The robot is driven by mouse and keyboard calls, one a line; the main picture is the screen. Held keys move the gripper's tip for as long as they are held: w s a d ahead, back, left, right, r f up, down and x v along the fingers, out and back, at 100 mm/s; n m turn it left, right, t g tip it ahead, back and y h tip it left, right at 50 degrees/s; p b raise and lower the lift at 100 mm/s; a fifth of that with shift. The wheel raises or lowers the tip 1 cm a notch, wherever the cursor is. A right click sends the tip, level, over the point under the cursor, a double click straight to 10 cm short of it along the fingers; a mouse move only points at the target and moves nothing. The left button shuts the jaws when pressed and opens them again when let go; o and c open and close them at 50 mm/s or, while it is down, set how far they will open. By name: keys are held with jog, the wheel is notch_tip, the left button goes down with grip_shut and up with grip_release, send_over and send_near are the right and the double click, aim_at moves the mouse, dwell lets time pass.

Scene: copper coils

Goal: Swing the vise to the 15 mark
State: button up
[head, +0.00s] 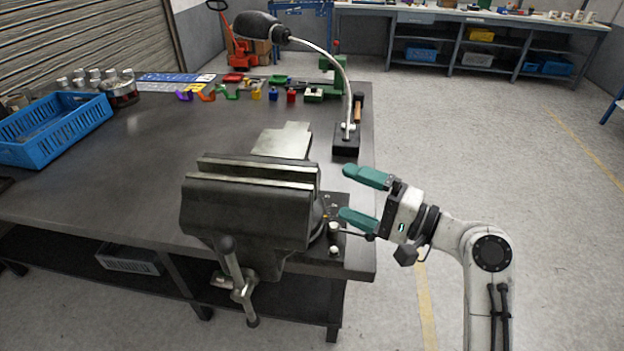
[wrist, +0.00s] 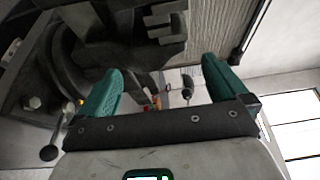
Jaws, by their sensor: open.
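The dark vise (head: 245,215) is bolted at the front right corner of the workbench, its jaws running left to right in the head view. Its swivel base (head: 330,225) shows at its right side, with a bolt and a small lever there. The scale and the 15 mark cannot be read. My gripper (head: 355,196) is open and empty, just right of the vise, its teal fingers pointing left. In the wrist view the gripper (wrist: 160,90) shows both fingers apart, with the vise base (wrist: 60,75) at the left and a ball-ended lever (wrist: 50,150) beside the left finger.
A black lamp base (head: 345,139) with a bent neck stands behind the vise. A blue crate (head: 55,128) sits at the left of the workbench (head: 120,180). Small coloured parts and tools line the back. The floor to the right is clear.

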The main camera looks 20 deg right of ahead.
aim_at(318, 183)
jog(key=p+x, duration=0.1)
jog(key=x, duration=0.8)
jog(key=shift+w, duration=0.1)
jog(key=shift+f, duration=0.1)
jog(key=c, duration=1.1)
jog(key=shift+w+d, duration=0.25)
jog(key=shift+d, duration=0.4)
jog(key=shift+w+d, duration=0.25)
jog(key=shift+d, duration=0.45)
jog(key=shift+w+d, duration=0.25)
jog(key=shift+d, duration=0.4)
jog(key=o, duration=1.1)
jog(key=shift+s, duration=0.1)
jog(key=shift+a, duration=0.1)
